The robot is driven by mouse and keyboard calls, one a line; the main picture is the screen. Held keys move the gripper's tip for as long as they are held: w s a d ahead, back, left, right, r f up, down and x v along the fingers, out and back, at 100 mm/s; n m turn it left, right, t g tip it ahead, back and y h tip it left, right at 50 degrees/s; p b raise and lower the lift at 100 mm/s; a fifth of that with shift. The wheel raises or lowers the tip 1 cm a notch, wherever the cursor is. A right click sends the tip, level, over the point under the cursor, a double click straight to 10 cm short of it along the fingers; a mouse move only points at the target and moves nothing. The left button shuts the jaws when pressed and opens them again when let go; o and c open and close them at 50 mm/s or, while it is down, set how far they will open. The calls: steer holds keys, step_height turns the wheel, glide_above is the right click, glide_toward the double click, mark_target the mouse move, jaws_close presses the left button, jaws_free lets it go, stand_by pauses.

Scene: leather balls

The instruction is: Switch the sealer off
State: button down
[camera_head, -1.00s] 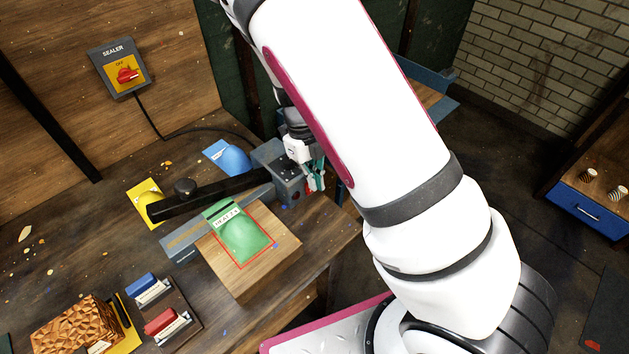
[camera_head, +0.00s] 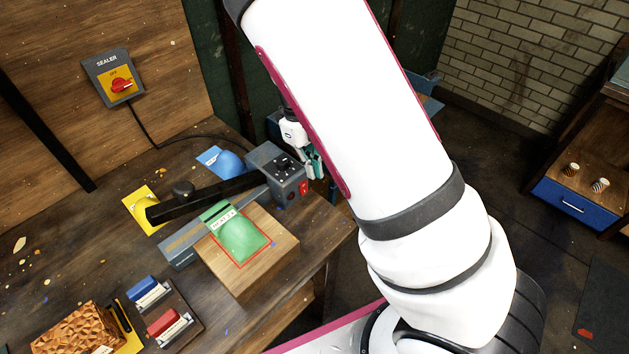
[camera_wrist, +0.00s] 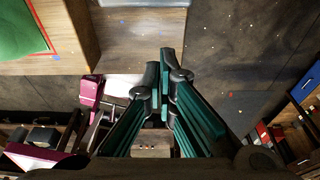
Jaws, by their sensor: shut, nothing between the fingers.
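The sealer is a grey machine with a long black arm (camera_head: 210,196) and a control box (camera_head: 279,170) that has a dark knob on top and a red switch (camera_head: 303,187) on its front. A wall box (camera_head: 113,78) marked SEALER carries a red rotary knob (camera_head: 121,85) on a yellow plate, with small lettering above it that looks like OFF. A cable runs from the wall box toward the machine. My gripper (camera_head: 318,172) is just right of the control box, apart from it, partly behind my arm. In the wrist view my gripper (camera_wrist: 168,68) is shut and empty.
A green packet (camera_head: 240,238) lies on a wooden block (camera_head: 255,272) before the sealer. Blue (camera_head: 226,161) and yellow (camera_head: 142,208) packets lie behind it. Stamps (camera_head: 160,310) and a copper-coloured textured block (camera_head: 75,328) are at the front left. Open floor lies right of the bench.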

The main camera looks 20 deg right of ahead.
steer(key=r, duration=0.1)
steer(key=w+r, duration=0.1)
steer(key=r, duration=0.2)
steer(key=shift+w+a, duration=0.4)
steer(key=s+r+n+t, duration=0.4)
steer(key=s+r+n, duration=0.6)
steer(key=n, duration=0.5)
steer(key=s+r+n+t+y, duration=0.1)
steer(key=s+r+n+t, duration=0.2)
steer(key=s+r+n, duration=0.7)
step_height(320, 180, up, 3)
steer(key=n, duration=0.6)
steer(key=shift+s+a+t, duration=0.25)
steer(key=shift+s+t, duration=0.05)
steer(key=shift+t, duration=0.1)
